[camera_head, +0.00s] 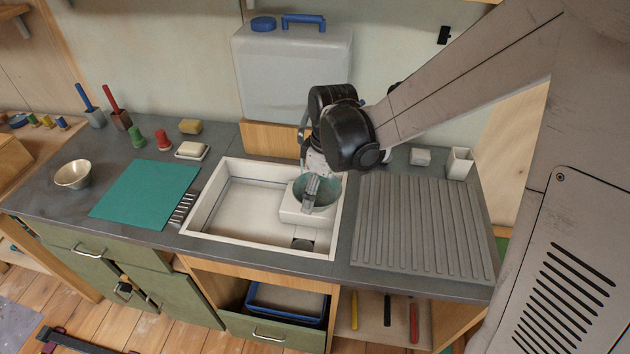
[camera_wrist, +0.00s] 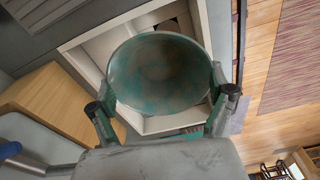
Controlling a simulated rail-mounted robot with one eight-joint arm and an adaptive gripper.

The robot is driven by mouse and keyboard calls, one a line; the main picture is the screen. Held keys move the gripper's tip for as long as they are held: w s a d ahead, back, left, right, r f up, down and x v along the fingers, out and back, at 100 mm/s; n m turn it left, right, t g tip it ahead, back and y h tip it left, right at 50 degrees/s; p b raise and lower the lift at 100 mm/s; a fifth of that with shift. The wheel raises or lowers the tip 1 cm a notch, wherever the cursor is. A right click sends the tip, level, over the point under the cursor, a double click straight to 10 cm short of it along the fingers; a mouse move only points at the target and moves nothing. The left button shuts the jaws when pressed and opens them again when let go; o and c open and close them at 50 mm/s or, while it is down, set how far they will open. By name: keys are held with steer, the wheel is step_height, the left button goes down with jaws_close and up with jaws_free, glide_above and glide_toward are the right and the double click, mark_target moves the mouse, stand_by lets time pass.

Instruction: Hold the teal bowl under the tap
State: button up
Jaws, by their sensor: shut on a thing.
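The teal bowl (camera_head: 325,190) is in my gripper (camera_head: 312,190), above the right part of the sink in the head view. In the wrist view the bowl (camera_wrist: 158,72) fills the middle, its inside showing with worn teal and brownish patches. The fingers of my gripper (camera_wrist: 160,85) are at either side of its rim. I see nothing in the bowl. A grey tube with a blue end (camera_wrist: 45,166), at the lower left of the wrist view, looks like the tap, apart from the bowl in the picture. In the head view my arm's wrist hides the tap area.
The white sink (camera_head: 225,238) is below. A water canister (camera_head: 290,75) stands behind on a wooden block (camera_head: 270,137). A ribbed drainboard (camera_head: 420,225) lies right. A teal mat (camera_head: 145,193), a pale bowl (camera_head: 73,174) and a soap dish (camera_head: 191,150) are left.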

steer(key=w+f+b, duration=0.1)
steer(key=w+f, duration=0.1)
steer(key=w, duration=0.9)
steer(key=shift+w+b, duration=0.2)
steer(key=shift+b, duration=0.1)
steer(key=shift+f, duration=0.1)
stand_by(0.4)
steer(key=shift+d, duration=0.2)
steer(key=shift+d, duration=0.4)
steer(key=shift+a, duration=0.15)
steer(key=shift+a+b, duration=0.45)
steer(key=shift+d, duration=0.2)
stand_by(0.4)
